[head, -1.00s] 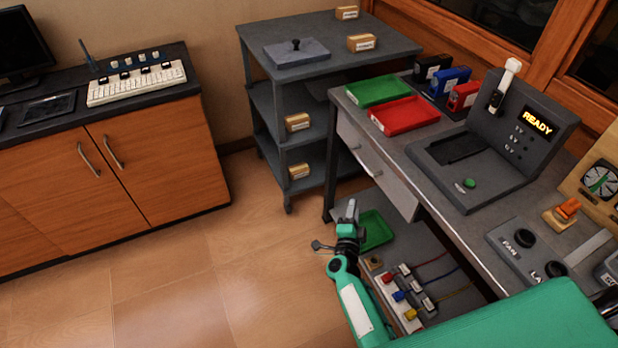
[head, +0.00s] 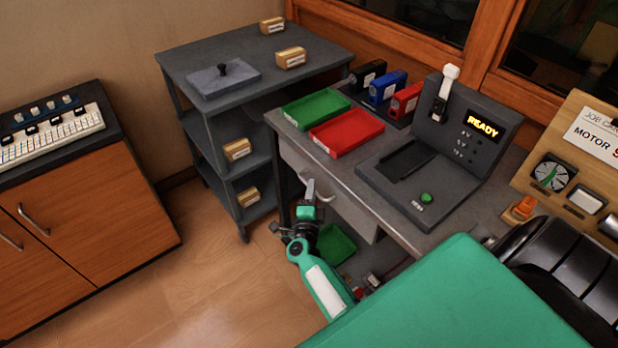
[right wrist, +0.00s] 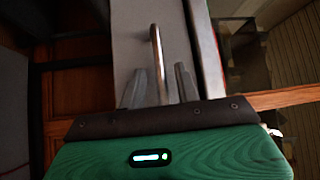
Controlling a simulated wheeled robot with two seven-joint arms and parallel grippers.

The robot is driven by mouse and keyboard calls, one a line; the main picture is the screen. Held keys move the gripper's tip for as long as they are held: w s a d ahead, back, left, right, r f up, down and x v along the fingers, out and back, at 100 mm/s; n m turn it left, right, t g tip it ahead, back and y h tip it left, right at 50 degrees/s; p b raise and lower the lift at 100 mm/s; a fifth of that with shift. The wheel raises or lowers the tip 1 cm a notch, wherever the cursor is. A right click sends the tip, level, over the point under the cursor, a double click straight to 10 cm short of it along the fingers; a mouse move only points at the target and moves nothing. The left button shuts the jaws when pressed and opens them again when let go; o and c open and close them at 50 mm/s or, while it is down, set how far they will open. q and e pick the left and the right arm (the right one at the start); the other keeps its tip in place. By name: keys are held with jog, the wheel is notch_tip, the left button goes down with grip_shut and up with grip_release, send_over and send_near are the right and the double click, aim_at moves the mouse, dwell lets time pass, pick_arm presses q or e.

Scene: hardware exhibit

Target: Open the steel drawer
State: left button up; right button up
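The grey steel drawer front (head: 350,207) is under the workbench top, and its bar handle (head: 326,194) is partly beside my gripper. My right gripper (head: 309,188) is in front of the drawer fronts, with its fingers pointing up in the head view. In the right wrist view, the handle (right wrist: 156,50) stands out from the pale drawer face (right wrist: 130,40). It runs between the two fingers of my right gripper (right wrist: 161,84), which are apart with a gap on each side of the bar. My left gripper is not in view.
The workbench carries a green tray (head: 315,108), a red tray (head: 347,132) and a console (head: 425,180) reading READY. A grey shelf unit (head: 250,65) stands left of it. A green tray (head: 336,244) sits below. Floor (head: 200,270) is clear on the left.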

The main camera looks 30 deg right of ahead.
jog(key=shift+w+d+r, duration=0.1)
jog(key=shift+w+d, duration=0.2)
jog(key=shift+w, duration=0.05)
grip_shut()
jog(key=shift+a, duration=0.1)
